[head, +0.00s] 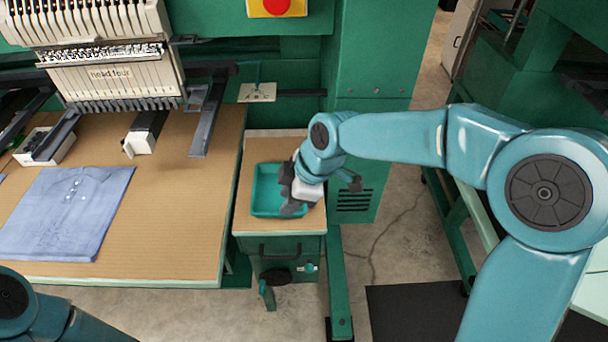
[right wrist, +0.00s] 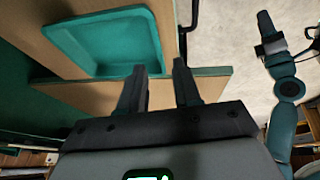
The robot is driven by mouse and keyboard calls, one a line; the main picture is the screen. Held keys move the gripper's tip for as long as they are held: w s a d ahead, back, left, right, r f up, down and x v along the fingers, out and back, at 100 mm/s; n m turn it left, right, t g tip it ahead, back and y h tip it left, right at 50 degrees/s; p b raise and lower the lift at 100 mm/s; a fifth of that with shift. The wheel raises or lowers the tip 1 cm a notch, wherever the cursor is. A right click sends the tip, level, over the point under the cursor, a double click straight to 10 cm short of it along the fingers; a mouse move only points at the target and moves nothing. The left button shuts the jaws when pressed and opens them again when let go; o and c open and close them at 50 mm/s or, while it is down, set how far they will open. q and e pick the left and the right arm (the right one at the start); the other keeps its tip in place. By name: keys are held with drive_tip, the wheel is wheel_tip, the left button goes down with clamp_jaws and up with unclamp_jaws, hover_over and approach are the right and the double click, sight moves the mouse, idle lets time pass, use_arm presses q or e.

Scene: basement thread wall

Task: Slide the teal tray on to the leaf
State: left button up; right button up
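The teal tray (head: 263,206) is shallow and looks empty. It lies on the tan top of a small green cabinet (head: 285,226). In the right wrist view the tray (right wrist: 108,68) is beyond my fingers. My right gripper (right wrist: 158,80) is open, with nothing between its fingers. In the head view it hangs over the right part of the tray (head: 298,194) and hides some of it; I cannot tell if it touches. I cannot tell which surface is the leaf. My left gripper (right wrist: 268,40) seems to show small at the right of the wrist view; its state is unclear.
The tan work table (head: 180,215) stands left of the cabinet, with a folded blue shirt (head: 68,212) on it. An embroidery machine (head: 110,70) overhangs its back. The cabinet front has a dark handle (head: 280,250). A green machine post (head: 370,110) stands behind right.

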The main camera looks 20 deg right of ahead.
use_arm(q)
drive_tip(key=shift+r, duration=0.25)
use_arm(e)
drive_tip(key=v, duration=0.9)
drive_tip(key=shift+r, duration=0.2)
use_arm(q)
drive_tip(key=shift+s, duration=0.1)
use_arm(e)
drive_tip(key=shift+s+f, duration=0.1)
drive_tip(key=shift+s, duration=0.05)
